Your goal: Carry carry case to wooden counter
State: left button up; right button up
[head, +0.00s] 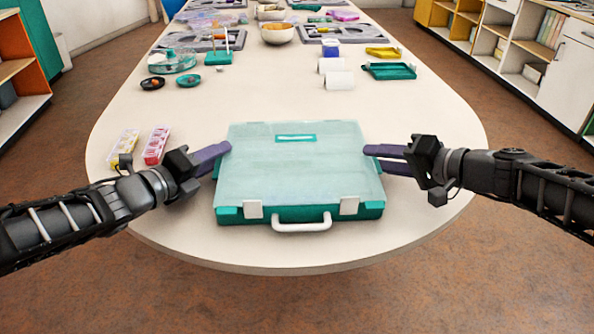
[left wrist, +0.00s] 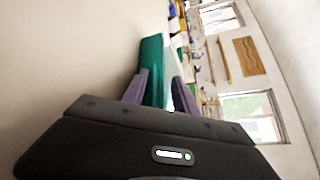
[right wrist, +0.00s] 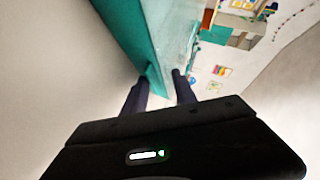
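The carry case (head: 300,170) is a flat teal box with a pale translucent lid, two white latches and a white handle facing me. It lies level over the near end of the white table; I cannot tell if it touches the tabletop. My left gripper (head: 221,158) has its purple fingers above and below the case's left edge. My right gripper (head: 372,158) has its fingers the same way on the right edge. The case side also shows between the fingers in the left wrist view (left wrist: 153,60) and right wrist view (right wrist: 150,40). I cannot make out a wooden counter.
The white table (head: 440,130) holds pill boxes (head: 157,144) left of the case. Farther back are white rolls (head: 339,80), a green tray (head: 389,71), small dishes (head: 188,81) and bowls (head: 277,33). Shelves (head: 530,60) line the right; brown floor is open on both sides.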

pick_arm(q)
jog(key=c, duration=0.6)
pick_arm(e)
jog(key=shift+f, duration=0.1)
grip_shut()
pick_arm(q)
grip_shut()
jog(key=shift+d, duration=0.15)
pick_arm(e)
jog(key=shift+s+f, duration=0.1)
jog(key=shift+f, duration=0.1)
jog(key=shift+a+r, duration=0.1)
